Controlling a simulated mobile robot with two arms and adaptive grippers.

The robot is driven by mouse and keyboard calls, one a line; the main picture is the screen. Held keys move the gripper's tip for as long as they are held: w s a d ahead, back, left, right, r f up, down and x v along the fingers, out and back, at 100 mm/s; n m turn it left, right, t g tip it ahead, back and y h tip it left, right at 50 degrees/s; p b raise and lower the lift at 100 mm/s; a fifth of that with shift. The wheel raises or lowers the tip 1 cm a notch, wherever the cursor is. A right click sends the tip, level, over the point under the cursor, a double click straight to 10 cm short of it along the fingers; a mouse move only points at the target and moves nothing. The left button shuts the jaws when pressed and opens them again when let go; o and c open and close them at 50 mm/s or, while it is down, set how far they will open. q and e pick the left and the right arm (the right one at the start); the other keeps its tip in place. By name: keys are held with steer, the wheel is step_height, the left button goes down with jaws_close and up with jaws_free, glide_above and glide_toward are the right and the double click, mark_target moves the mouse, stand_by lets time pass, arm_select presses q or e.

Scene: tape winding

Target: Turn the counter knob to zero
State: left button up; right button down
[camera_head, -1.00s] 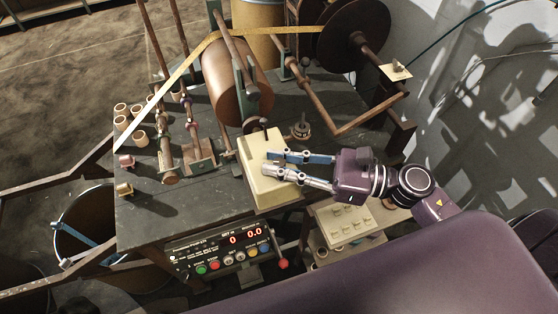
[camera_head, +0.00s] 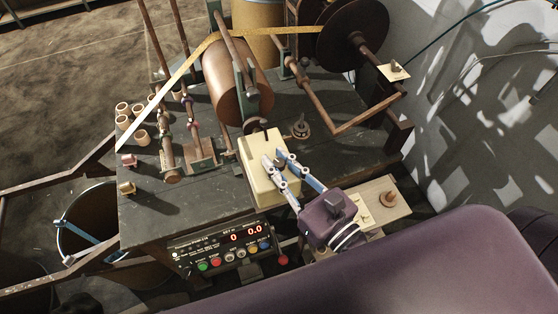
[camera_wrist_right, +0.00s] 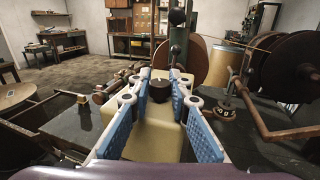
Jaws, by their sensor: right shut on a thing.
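The cream counter box (camera_head: 262,190) sits at the front edge of the dark bench. Its dark round knob (camera_wrist_right: 160,88) shows in the right wrist view, between my blue-padded fingers. My right gripper (camera_head: 273,157) reaches in from the lower right over the box; it also fills the right wrist view (camera_wrist_right: 160,82). Its fingers are shut on the knob, one on each side. In the head view the fingers hide the knob, and I cannot read its angle. My left gripper is not in view.
The control panel (camera_head: 222,248) below the bench edge shows red digits 0 and 0.0. A copper drum (camera_head: 232,85) stands behind the box. A small round piece (camera_head: 301,130) lies right of it. Several paper cores (camera_head: 140,137) stand at the left.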

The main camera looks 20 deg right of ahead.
steer(key=shift+m+h, duration=0.4)
steer(key=shift+h, duration=0.3)
steer(key=shift+d+m+t+h, duration=0.1)
steer(key=shift+m+t+h, duration=0.2)
steer(key=shift+f+m+h+b, duration=0.1)
steer(key=shift+m+h+b, duration=1.5)
steer(key=shift+h, duration=1.2)
steer(key=shift+m+b, duration=0.3)
steer(key=c, duration=1.8)
jaws_free()
steer(key=shift+o, duration=0.2)
steer(key=shift+s, duration=0.1)
